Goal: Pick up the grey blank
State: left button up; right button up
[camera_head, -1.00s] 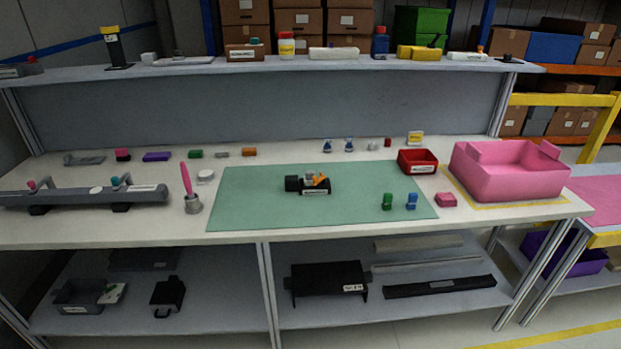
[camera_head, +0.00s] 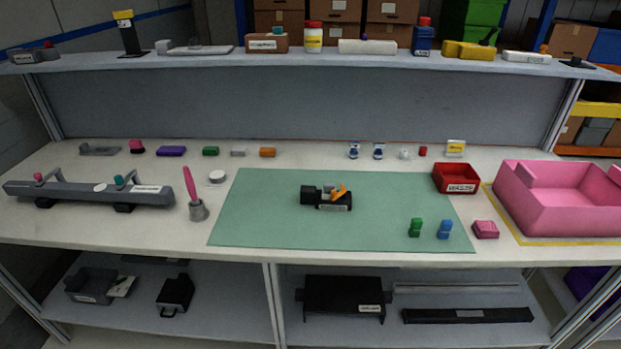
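A small grey block (camera_head: 238,152), which looks like the grey blank, lies near the back of the white worktop. It sits in a row between a green block (camera_head: 210,151) on its left and an orange block (camera_head: 267,152) on its right, apart from both. A purple block (camera_head: 171,151) and a pink piece (camera_head: 137,146) lie further left in the row. Neither of my grippers is in view.
A green mat (camera_head: 260,220) with a black device (camera_head: 330,197) fills the middle. A long grey fixture (camera_head: 90,192) and a cup with a pink-handled tool (camera_head: 197,209) stand left. A red bin (camera_head: 455,179) and large pink crate (camera_head: 560,215) are right. A shelf (camera_head: 280,60) overhangs the back.

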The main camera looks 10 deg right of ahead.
aim_at(328, 188)
jog(key=i+l+u, duration=0.45)
jog(key=l, duration=0.15)
jog(key=i+l+u, duration=0.1)
jog(key=l+u, duration=0.15)
jog(key=l, duration=0.1)
